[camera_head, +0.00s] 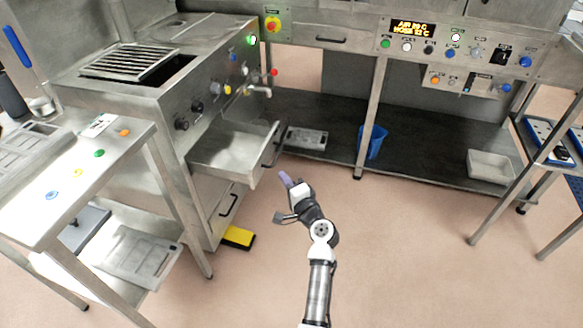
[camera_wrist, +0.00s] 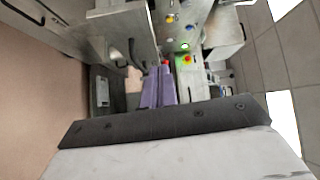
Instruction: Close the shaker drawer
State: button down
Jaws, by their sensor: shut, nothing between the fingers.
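The shaker drawer (camera_head: 234,155) is a grey metal tray pulled out from the front of the steel machine (camera_head: 205,85) on the left. Its front panel with a dark handle (camera_head: 276,145) faces right, toward my arm. My gripper (camera_head: 285,179), with purple fingers, is just to the right of and below the drawer front, apart from it in the head view. In the wrist view my gripper (camera_wrist: 158,90) is shut and empty, its fingers together. The drawer front (camera_wrist: 125,40) shows there at upper left, beyond the fingertips.
A lower cabinet handle (camera_head: 229,205) and a yellow pedal (camera_head: 238,237) are below the drawer. A steel table (camera_head: 75,190) stands at left. A blue bin (camera_head: 371,141) and a grey tray (camera_head: 490,167) sit on the low shelf behind. The floor around my arm is clear.

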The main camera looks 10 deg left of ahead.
jog(key=d+f+m, duration=0.1)
jog(key=d+f, duration=0.2)
jog(key=p, duration=0.2)
send_near(262, 157)
jog(key=w, duration=0.4)
jog(key=a, duration=0.3)
jog(key=shift+w+p, duration=0.3)
jog(key=shift+p, duration=0.05)
jog(key=shift+a, duration=0.5)
